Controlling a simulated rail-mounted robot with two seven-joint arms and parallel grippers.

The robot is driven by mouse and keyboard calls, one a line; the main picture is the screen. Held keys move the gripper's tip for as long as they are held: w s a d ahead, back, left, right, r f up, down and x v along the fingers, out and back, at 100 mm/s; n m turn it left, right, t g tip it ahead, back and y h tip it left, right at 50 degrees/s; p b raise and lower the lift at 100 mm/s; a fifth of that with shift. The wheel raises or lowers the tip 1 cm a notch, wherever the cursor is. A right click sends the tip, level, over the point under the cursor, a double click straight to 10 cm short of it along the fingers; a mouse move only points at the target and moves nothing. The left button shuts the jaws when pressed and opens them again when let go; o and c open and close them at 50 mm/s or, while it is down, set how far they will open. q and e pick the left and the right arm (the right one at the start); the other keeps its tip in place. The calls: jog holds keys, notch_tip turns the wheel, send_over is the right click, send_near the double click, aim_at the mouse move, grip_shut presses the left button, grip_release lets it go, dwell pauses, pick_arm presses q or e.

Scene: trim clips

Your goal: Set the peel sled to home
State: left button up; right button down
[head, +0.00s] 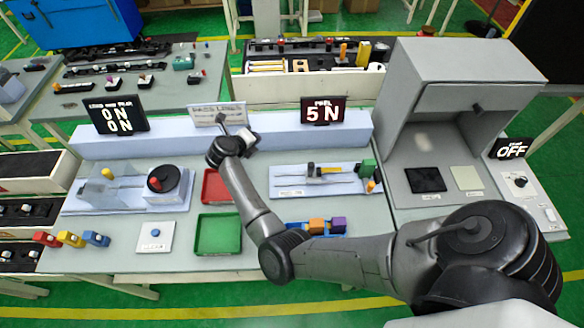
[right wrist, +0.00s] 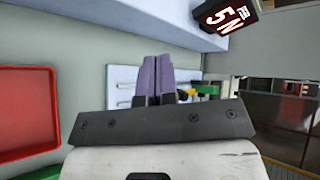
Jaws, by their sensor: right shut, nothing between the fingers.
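The peel sled (head: 290,190) is a pale plate with two rails right of centre in the head view. A small dark carriage (head: 311,169) with a yellow strip stands near the middle of its rails. A green block (head: 367,167) and an orange-tipped part stand at its right end. My right gripper (head: 249,139) is up and left of the sled, apart from it; its fingertips are hard to make out there. In the right wrist view its purple fingers (right wrist: 155,78) are shut and empty, hiding part of the sled (right wrist: 123,88). My left gripper is not in view.
The peel display (head: 323,111) reads 5 N behind the sled. A red tray (head: 214,186) and a green tray (head: 218,236) lie left of it. A blue bin with orange and purple blocks (head: 338,224) is in front. A grey hood (head: 455,80) stands right.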

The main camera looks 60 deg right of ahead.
aim_at(313, 171)
jog(key=s+a+f+m+g+y, duration=0.2)
jog(key=s+a+m+g+y, duration=0.1)
jog(key=s+g, duration=0.3)
jog(key=shift+s+a+f+m+y, duration=0.35)
jog(key=shift+s+a+y, duration=0.5)
jog(key=shift+s, duration=0.25)
jog(key=p+x, duration=0.2)
jog(key=x, duration=0.8)
jog(key=shift+s+d, duration=0.15)
jog(key=shift+s, duration=0.15)
jog(key=shift+s+d+r+p, duration=0.2)
jog(key=shift+s+d+p, duration=0.45)
jog(key=shift+d, duration=0.15)
jog(key=shift+s+d, duration=0.35)
jog(key=shift+d, duration=0.1)
jog(key=shift+s+d+f, duration=0.1)
